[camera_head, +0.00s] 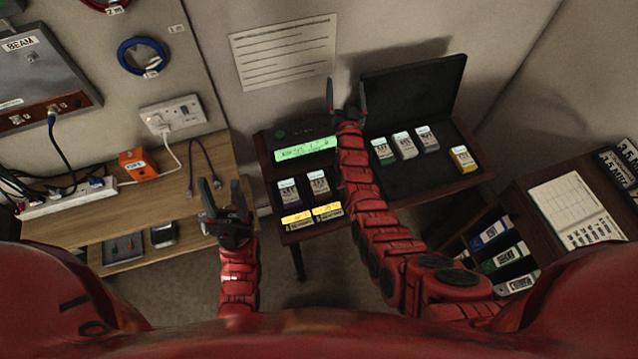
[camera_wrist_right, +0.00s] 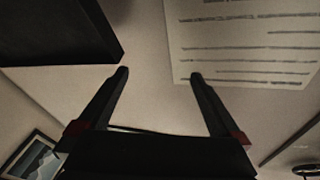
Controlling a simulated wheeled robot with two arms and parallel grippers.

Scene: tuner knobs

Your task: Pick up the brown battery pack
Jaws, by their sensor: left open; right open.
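Small labelled packs stand on the dark desk. Two of them, a purple-edged pack (camera_head: 289,192) and a brownish pack (camera_head: 318,185), are on the left half below a green display. The brownish one may be the brown battery pack, but its colour is hard to tell. Several more packs, green-edged (camera_head: 383,151), grey-white and yellow, sit in the open case at right. My left gripper (camera_head: 220,185) is open and empty, left of the desk. My right gripper (camera_head: 346,86) is open and empty beyond the packs; the right wrist view (camera_wrist_right: 159,74) shows only wall between its fingers.
The green display (camera_head: 305,149) and yellow labels (camera_head: 312,214) are on the desk. The raised black lid (camera_head: 412,90) stands right of my right gripper. A wooden bench (camera_head: 95,222) with an orange box (camera_head: 138,165) is at left. A rack (camera_head: 500,250) stands at right.

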